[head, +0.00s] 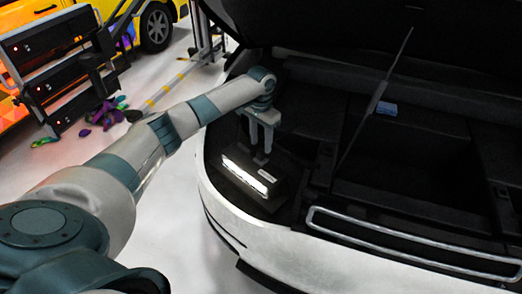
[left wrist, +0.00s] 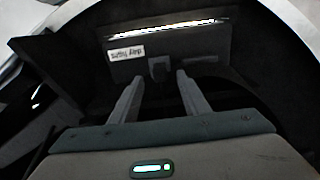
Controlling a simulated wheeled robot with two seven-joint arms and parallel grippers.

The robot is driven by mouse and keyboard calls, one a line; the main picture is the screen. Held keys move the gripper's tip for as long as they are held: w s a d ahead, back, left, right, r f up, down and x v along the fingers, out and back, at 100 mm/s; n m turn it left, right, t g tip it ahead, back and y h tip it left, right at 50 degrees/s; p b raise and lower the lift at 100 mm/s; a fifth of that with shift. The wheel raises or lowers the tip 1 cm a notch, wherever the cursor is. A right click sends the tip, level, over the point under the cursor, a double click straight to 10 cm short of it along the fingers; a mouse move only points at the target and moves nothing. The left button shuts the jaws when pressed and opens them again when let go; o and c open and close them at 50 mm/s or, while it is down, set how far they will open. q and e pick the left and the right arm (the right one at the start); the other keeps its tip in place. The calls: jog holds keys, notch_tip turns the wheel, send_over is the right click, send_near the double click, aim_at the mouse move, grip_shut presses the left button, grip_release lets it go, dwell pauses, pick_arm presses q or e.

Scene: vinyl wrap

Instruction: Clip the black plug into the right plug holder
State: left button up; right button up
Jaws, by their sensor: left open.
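My left gripper (head: 262,146) is open, pointing down over a dark lamp box at the left of the car's open compartment. In the left wrist view, the two fingers of the gripper (left wrist: 160,80) stand apart. A small black block (left wrist: 160,68), which looks like the black plug, is between and just beyond the fingertips, against the box. In the head view the block (head: 261,158) is a dark shape below the fingers. Whether a finger touches it I cannot tell. I cannot make out the right plug holder in the dark. My right gripper is not in view.
The lamp box has a lit strip (head: 246,178) and a white label (left wrist: 126,53). A silver rail (head: 400,238) runs along the car's edge. A thin dark strut (head: 376,98) rises slanting in the compartment, near a small blue item (head: 387,108).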

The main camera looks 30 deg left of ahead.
aim_at(261, 150)
pick_arm(q)
notch_tip(261, 150, down, 4)
jog(key=shift+r, duration=0.15)
jog(key=shift+f, duration=0.75)
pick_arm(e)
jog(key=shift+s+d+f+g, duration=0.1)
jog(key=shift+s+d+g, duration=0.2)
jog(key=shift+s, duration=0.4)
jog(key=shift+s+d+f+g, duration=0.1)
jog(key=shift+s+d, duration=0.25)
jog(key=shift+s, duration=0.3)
pick_arm(q)
grip_shut()
jog(key=c, duration=0.9)
grip_release()
grip_shut()
jog(key=shift+r+p, duration=0.1)
jog(key=shift+p, duration=0.25)
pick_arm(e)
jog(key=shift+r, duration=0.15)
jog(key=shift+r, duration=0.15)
